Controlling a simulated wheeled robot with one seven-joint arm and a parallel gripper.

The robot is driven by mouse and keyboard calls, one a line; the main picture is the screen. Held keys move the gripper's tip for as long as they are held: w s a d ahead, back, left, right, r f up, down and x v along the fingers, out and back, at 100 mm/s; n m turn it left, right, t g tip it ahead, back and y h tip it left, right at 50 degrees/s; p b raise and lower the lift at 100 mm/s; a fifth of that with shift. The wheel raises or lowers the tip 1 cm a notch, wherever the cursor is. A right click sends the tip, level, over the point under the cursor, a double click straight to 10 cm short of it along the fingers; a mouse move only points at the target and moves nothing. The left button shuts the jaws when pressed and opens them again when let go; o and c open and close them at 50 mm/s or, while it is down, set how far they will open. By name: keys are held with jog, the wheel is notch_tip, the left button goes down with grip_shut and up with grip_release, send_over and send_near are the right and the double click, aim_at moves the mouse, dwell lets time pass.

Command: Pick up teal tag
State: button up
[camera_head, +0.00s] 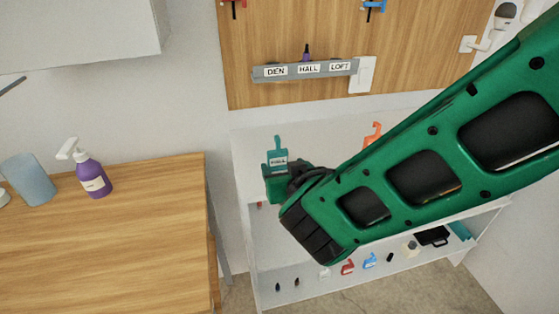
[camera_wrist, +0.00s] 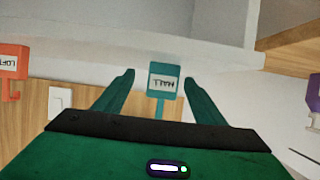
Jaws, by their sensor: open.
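The teal tag (camera_head: 277,149) has a white label and a narrow stem, and shows at the white shelf unit's top. In the wrist view the teal tag (camera_wrist: 164,70) appears upside down, its label reading HALL, between my two green fingers. My gripper (camera_wrist: 158,78) is open, one finger on each side of the tag with gaps showing; I cannot tell how deep the tag sits between them. In the head view my gripper (camera_head: 272,182) is right at the tag and partly hides it.
An orange tag (camera_head: 373,132), labelled LOFT (camera_wrist: 14,60), stands to the right, partly behind my arm. A grey rail (camera_head: 305,70) labelled DEN, HALL, LOFT is on the wood panel. Small items lie on the lower shelf (camera_head: 310,295). A wooden table (camera_head: 120,240) with a purple spray bottle (camera_head: 91,175) is left.

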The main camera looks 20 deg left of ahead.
aim_at(279, 162)
jog(key=shift+a+r+x, duration=0.1)
jog(key=shift+x, duration=1.1)
jog(key=shift+a+r+x, duration=0.1)
jog(key=shift+x, duration=1.1)
jog(key=shift+s, duration=0.1)
jog(key=c, duration=1.1)
jog(key=shift+r, duration=0.1)
